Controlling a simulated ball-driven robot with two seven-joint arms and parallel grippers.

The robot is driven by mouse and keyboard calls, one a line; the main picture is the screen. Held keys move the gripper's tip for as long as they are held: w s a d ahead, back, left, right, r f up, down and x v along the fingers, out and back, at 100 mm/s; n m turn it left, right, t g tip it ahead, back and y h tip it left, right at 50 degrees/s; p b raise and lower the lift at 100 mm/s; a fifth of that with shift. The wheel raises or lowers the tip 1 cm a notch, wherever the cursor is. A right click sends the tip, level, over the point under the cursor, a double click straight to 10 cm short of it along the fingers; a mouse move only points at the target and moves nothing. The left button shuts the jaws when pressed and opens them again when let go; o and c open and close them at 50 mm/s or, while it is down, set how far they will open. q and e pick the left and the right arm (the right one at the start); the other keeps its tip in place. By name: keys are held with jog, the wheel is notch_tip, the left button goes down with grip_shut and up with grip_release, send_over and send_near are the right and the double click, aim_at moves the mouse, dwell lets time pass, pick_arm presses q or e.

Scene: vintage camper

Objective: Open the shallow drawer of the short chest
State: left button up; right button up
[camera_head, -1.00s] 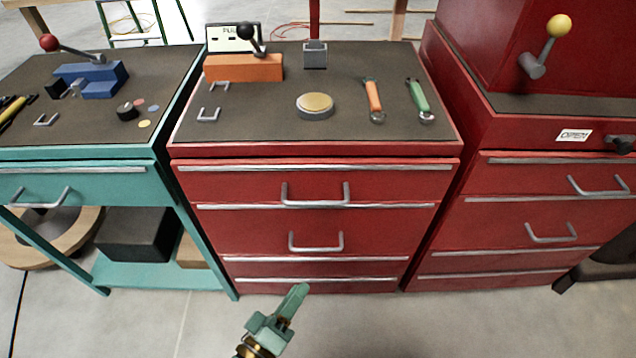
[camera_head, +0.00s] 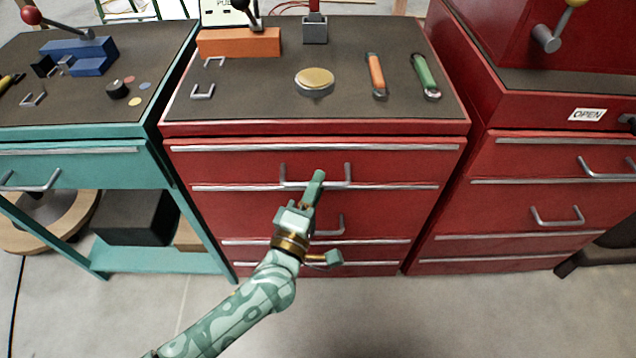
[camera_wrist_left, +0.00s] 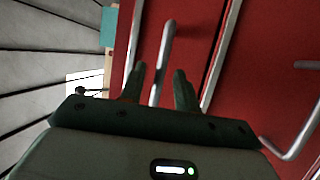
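The short chest is the red one in the middle (camera_head: 205,222), with a dark top. Its shallow top drawer (camera_head: 225,168) is shut and has a silver bar handle (camera_head: 348,176). My left gripper (camera_head: 318,178) is in front of this handle and hides part of it. In the left wrist view the gripper's two fingers (camera_wrist_left: 160,85) are apart, and the handle bar (camera_wrist_left: 166,50) shows in the gap between them. I cannot tell whether the fingers touch it. A deeper drawer's handle (camera_head: 341,226) is partly hidden behind my left arm. My right gripper is not in view.
A teal bench (camera_head: 70,168) stands to the left and a taller red chest (camera_head: 510,215) to the right. On the middle chest are an orange block (camera_head: 240,43), a round yellow-topped disc (camera_head: 314,80) and two tools. The floor in front is clear.

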pick_arm(q)
jog(key=shift+w+d+r, duration=0.15)
jog(key=shift+w+d, duration=0.1)
jog(key=shift+w, duration=0.35)
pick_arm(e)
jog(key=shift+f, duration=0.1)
pick_arm(q)
grip_shut()
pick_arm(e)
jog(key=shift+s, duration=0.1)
pick_arm(q)
jog(key=shift+s, duration=0.15)
